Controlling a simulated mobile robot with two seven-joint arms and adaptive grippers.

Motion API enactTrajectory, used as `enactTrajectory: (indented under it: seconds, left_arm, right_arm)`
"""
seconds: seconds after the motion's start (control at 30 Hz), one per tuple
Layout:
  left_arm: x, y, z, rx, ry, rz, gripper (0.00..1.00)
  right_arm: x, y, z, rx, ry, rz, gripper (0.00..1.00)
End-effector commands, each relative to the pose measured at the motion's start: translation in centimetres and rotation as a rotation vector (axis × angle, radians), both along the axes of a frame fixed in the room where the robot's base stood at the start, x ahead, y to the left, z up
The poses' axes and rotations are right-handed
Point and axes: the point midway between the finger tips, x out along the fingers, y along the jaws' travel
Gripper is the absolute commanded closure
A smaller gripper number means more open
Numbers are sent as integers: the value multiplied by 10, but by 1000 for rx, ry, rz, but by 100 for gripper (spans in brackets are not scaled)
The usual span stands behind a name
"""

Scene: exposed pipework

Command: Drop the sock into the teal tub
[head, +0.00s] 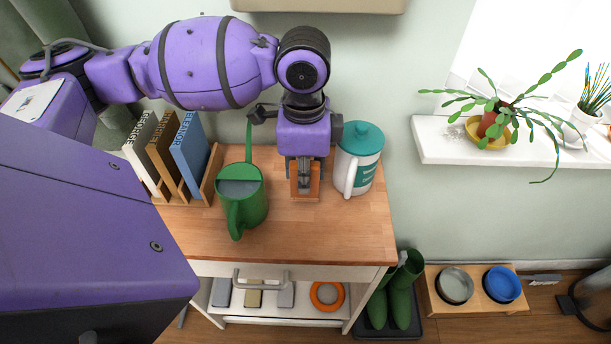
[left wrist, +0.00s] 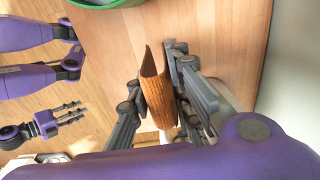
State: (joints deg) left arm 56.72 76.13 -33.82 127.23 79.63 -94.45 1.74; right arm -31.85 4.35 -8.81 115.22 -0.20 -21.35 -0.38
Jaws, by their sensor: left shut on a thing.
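My left gripper (head: 305,186) points down over the wooden top of the cart (head: 300,233). It is shut on an orange-brown, rough-textured folded piece (left wrist: 157,92), which looks like the sock. The piece also shows below the jaws in the head view (head: 313,186). A white container with a teal lid and label (head: 365,165) stands upright just right of the gripper; its lid looks on. I see no other teal tub. In the left wrist view, my right gripper (left wrist: 80,113) is at the left with its fingers apart and empty.
A green watering can (head: 243,200) stands left of the gripper, beside a wooden rack of books (head: 190,150). The cart's front right top is clear.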

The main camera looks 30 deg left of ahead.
Motion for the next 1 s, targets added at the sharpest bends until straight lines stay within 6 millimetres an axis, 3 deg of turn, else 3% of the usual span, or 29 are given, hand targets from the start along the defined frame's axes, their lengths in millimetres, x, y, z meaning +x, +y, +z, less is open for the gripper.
enactTrajectory:
  seconds: [0.43, 0.47, 0.57, 0.87, 1.0]
  left_arm:
    - [1, 0, -9, 0, -2, 1, 100]
    - [1, 0, -9, 1, -3, 1, 77]
    - [1, 0, -9, 1, -3, 1, 64]
    - [1, 0, -9, 1, -3, 1, 62]
    - [1, 0, 0, 1, -5, 1, 62]
  right_arm:
    - [0, 0, 2, 0, -1, -3, 60]
    - [0, 0, 1, 0, -1, -3, 60]
    - [0, 0, 1, 0, -1, -3, 60]
    - [0, -1, 1, 0, -1, -3, 60]
    - [-1, -1, 1, 0, 0, -3, 60]
